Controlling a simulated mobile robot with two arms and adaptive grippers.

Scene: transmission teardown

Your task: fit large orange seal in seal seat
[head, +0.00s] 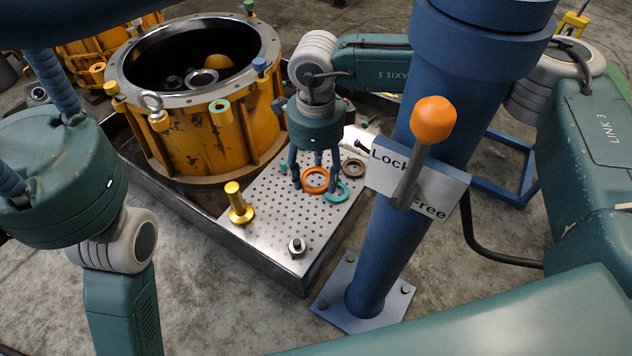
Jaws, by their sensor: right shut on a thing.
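The large orange seal (315,187) is a ring at the perforated metal plate, low between the fingers of my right gripper (316,178). The gripper points down and is shut on the seal; I cannot tell whether the seal touches the plate. My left gripper (38,115) is close to the camera at the left edge. Its blue ribbed fingers point up and are partly cut off, so its opening is unclear. I cannot pick out the seal seat for certain. A pale ring (203,78) shows inside the open yellow housing (185,150).
On the plate (275,215) are a teal ring (336,195) touching or close to the orange seal, a brown ring (354,168), a brass flanged part (238,205) and a small metal part (297,246). A blue post (375,240) with an orange-knobbed lever stands at right.

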